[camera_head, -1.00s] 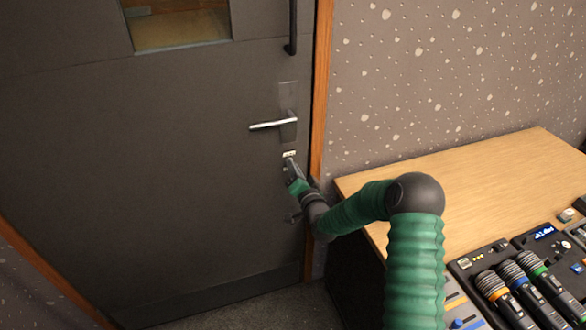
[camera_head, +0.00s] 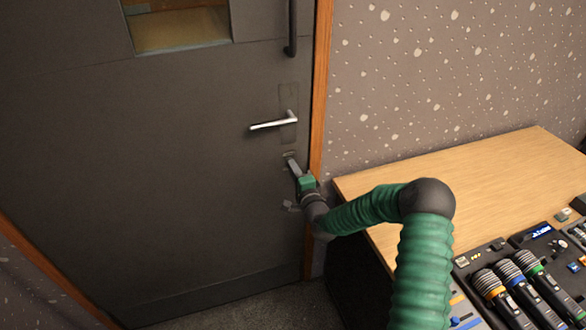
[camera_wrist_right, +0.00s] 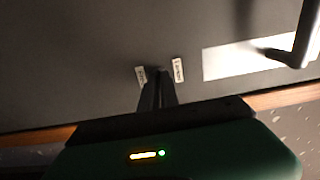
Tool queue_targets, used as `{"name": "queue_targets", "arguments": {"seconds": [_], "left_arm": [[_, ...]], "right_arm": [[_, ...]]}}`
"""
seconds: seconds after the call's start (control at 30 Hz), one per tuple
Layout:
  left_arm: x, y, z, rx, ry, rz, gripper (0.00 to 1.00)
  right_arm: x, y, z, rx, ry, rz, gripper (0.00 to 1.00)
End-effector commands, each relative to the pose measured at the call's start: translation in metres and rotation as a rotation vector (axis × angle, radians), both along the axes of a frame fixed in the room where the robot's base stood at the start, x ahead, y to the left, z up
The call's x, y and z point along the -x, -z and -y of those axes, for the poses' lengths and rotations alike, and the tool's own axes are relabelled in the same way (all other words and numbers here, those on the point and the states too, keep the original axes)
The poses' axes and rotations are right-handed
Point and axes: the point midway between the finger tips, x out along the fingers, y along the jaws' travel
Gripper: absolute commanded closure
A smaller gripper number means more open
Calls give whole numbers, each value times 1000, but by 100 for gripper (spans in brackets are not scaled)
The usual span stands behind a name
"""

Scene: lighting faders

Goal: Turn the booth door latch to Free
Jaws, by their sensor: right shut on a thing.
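The booth door (camera_head: 150,170) is dark grey and looks shut in its wooden frame. My right gripper (camera_head: 290,161) is at the door's right edge, below the silver lever handle (camera_head: 272,124). In the right wrist view its two dark fingers (camera_wrist_right: 158,78) are close together against the door, shut on the latch. The latch is small and mostly hidden between the fingertips, so I cannot tell its angle. A small pale label (camera_wrist_right: 140,76) sits left of the fingertips and another pale label (camera_wrist_right: 178,70) sits right; their words are too blurred to read. My left gripper is out of view.
A black pull bar (camera_head: 292,28) is higher on the door. A wooden desk (camera_head: 470,180) stands to the right, with several microphones (camera_head: 507,280) and fader panels at its near side. The lever handle's pale plate (camera_wrist_right: 230,60) is close by in the wrist view.

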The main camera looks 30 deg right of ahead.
Motion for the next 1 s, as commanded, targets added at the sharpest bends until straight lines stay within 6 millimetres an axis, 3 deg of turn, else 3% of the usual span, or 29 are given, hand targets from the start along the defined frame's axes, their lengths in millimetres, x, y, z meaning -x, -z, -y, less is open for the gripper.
{"name": "queue_targets", "arguments": {"seconds": [0.57,0.6,0.73,1.0], "left_arm": [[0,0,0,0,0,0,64],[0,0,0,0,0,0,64],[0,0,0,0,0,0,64],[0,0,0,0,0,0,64]], "right_arm": [[1,4,2,-35,4,0,100],[1,4,2,-35,4,0,91],[1,3,2,-33,3,2,74],[1,1,1,-32,2,5,73]]}}
